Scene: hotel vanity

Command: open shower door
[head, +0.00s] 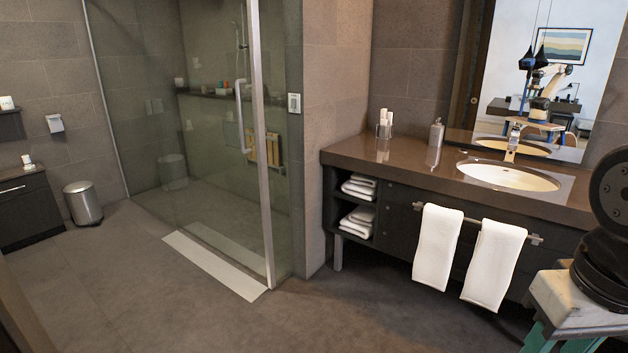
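The glass shower door (215,165) stands at the left of centre in the head view. It looks shut, in line with the glass beside it. A pale vertical handle (240,118) is on it near the right side, close to a metal upright (264,150). My gripper is out of view.
The vanity counter (350,152) with a sink (508,176) and hanging towels (437,245) juts out at right. A pale strip (215,264) lies before the door. A bin (83,203) stands left. The floor before the door is clear.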

